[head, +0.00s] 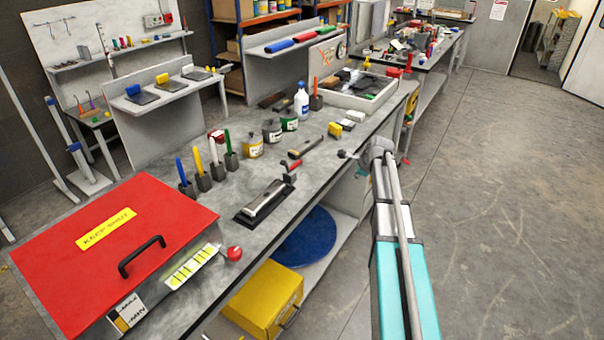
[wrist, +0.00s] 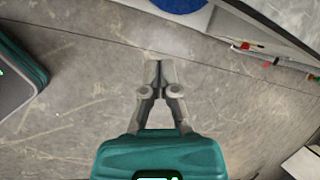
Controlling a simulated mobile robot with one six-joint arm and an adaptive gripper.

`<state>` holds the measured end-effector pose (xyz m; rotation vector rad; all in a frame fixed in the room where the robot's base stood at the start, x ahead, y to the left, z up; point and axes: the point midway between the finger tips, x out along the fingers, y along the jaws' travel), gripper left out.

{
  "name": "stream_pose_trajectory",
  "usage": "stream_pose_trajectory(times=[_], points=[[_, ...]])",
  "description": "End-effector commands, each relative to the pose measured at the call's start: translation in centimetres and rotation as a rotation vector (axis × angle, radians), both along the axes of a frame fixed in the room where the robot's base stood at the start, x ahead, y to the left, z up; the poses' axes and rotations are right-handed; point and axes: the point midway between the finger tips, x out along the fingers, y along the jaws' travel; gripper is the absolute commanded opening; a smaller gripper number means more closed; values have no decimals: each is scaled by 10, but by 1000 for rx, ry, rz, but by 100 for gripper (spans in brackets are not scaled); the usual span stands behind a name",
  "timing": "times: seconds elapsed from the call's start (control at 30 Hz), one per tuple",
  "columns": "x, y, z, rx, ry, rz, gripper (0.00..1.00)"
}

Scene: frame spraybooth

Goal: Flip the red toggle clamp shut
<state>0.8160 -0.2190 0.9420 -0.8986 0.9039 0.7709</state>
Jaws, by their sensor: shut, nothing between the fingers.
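A small red-handled piece, which looks like the red toggle clamp (head: 292,167), sits at the front edge of the long bench in the head view. Its handle looks tilted up; its exact position is too small to read. My gripper (head: 343,154) is to the right of it, apart from it, near the bench's front edge. In the wrist view my gripper (wrist: 157,62) has its fingertips together, empty, with bare floor behind them. I cannot make out the clamp for certain in the wrist view.
The grey bench (head: 232,200) carries a red lidded box (head: 160,215), a dark-framed metal plate (head: 263,200), handled tools in blocks, cans and a spray bottle (head: 301,102). A yellow case (head: 265,298) and blue disc (head: 306,240) are below. Floor at right is clear.

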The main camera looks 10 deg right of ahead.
Motion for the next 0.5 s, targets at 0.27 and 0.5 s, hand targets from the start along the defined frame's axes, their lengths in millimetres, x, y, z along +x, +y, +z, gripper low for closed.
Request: stream_pose_trajectory(times=[0.27,0.5], points=[[32,48,-1,299,-73,-99,0],[54,82,9,555,-105,-176,0]])
